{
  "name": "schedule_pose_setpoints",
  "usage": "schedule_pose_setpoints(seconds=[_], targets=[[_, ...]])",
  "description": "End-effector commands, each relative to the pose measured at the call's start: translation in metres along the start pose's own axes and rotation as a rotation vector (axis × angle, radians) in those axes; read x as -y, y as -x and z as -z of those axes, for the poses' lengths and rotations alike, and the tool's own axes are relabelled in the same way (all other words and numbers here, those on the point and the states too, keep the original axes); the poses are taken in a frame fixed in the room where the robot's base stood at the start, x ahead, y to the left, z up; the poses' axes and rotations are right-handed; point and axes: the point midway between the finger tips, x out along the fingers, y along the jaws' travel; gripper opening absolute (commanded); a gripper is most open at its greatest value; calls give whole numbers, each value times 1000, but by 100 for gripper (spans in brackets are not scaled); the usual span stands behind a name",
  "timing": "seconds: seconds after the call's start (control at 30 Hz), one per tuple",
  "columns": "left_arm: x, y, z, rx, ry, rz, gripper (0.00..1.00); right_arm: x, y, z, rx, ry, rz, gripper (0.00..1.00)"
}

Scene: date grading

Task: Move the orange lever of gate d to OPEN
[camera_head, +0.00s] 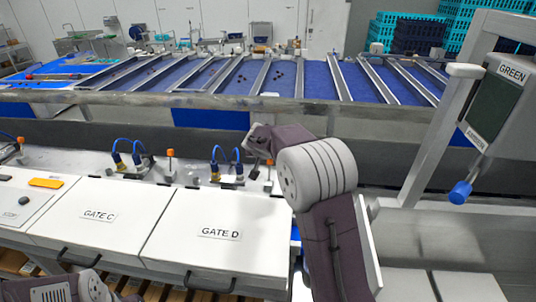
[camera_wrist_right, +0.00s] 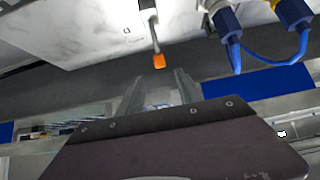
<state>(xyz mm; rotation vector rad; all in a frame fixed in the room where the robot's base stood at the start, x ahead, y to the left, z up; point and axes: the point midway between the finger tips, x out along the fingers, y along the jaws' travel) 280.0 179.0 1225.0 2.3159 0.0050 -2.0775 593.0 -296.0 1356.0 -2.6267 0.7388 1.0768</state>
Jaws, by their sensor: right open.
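The white gate D box (camera_head: 219,233) is at the lower middle of the head view, with a black handle on its front edge. Its orange lever (camera_head: 270,163) stands at the back right of the box, right by my right gripper (camera_head: 262,171). In the right wrist view, the lever's orange tip (camera_wrist_right: 159,61) hangs on a thin metal stem, just beyond the gap between the fingers of my open right gripper (camera_wrist_right: 157,84). No finger clearly touches it. The OPEN marking cannot be read. My left gripper is out of view; only part of my left arm shows at the bottom left.
Blue hoses on metal fittings (camera_head: 226,158) stand left of the lever and also show in the right wrist view (camera_wrist_right: 233,45). The gate C box (camera_head: 98,215) with another orange lever (camera_head: 170,153) is further left. A GREEN sign post (camera_head: 440,125) with a blue knob stands right.

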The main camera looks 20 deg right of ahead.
Motion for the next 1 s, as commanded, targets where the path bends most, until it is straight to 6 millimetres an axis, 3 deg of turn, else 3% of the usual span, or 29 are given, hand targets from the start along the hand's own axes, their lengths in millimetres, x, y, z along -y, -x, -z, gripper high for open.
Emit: schedule_pose_setpoints(seconds=[0.1, 0.3, 0.47, 0.7, 0.87, 1.0], targets=[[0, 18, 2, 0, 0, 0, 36, -1, -24, 2, 6, 2, -3, 42], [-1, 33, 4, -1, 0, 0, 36, -1, -61, 2, 5, 0, -2, 42], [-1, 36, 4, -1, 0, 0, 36, -1, -74, 0, 3, 0, -1, 42], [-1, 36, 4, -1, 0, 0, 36, 0, -76, 0, 1, 0, -1, 42], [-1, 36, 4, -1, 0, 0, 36, -1, -76, 0, 2, -1, -1, 0], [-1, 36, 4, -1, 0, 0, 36, -1, -76, 0, 2, 0, -1, 0]])
